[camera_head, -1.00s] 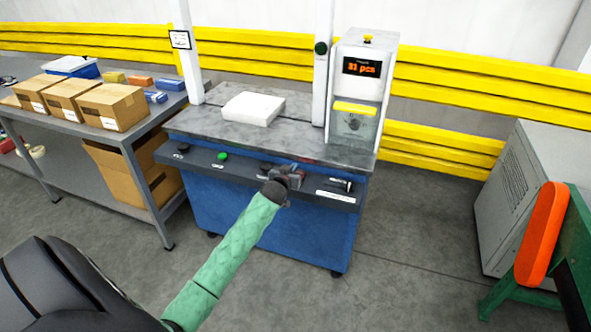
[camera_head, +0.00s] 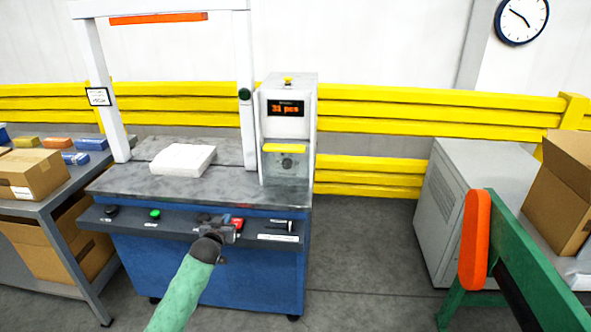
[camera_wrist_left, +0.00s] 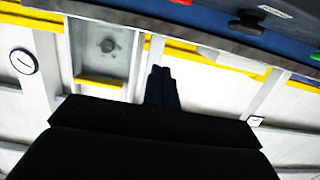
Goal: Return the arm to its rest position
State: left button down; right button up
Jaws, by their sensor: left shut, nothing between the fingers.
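My left arm in its green sleeve (camera_head: 178,295) reaches up from the bottom of the head view. My left gripper (camera_head: 226,226) is shut and empty, in front of the control panel (camera_head: 180,226) of the blue machine. It appears just left of a red button (camera_head: 238,222); I cannot tell whether it touches the panel. In the left wrist view the shut fingers (camera_wrist_left: 162,88) show dark against the machine and wall, which appear upside down. My right gripper is not in view.
A white stack (camera_head: 183,160) lies on the machine's grey top (camera_head: 130,182). A counter unit (camera_head: 288,125) stands at its right end. A table with cardboard boxes (camera_head: 30,174) is at left. A grey cabinet (camera_head: 440,215) and green frame with orange part (camera_head: 474,238) stand right. Floor between is free.

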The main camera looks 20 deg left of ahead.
pick_arm(q)
jog(key=s+d+f+m+g+h, duration=0.1)
jog(key=s+d+f+g, duration=0.2)
jog(key=s+d+f, duration=0.45)
jog(key=s+d+f+m+g, duration=0.2)
jog(key=s+d+f+g, duration=0.15)
jog(key=f, duration=0.75)
jog(key=s+d+f+m+g+h, duration=0.1)
jog(key=s+d+f+g, duration=0.2)
jog(key=s+d+f, duration=0.45)
jog(key=s+d+f+g, duration=0.1)
jog(key=s+d+f, duration=0.4)
jog(key=s, duration=0.4)
jog(key=s+d+f+g+h, duration=0.1)
jog(key=s+d+f+g, duration=0.1)
jog(key=s+d+f, duration=0.3)
jog(key=s+d+f+g+h, duration=0.1)
jog(key=s+d+f, duration=0.4)
jog(key=s, duration=0.8)
jog(key=shift+s+d+f+m+g, duration=0.15)
jog(key=shift+s+f+m+g, duration=0.2)
jog(key=shift+f, duration=0.6)
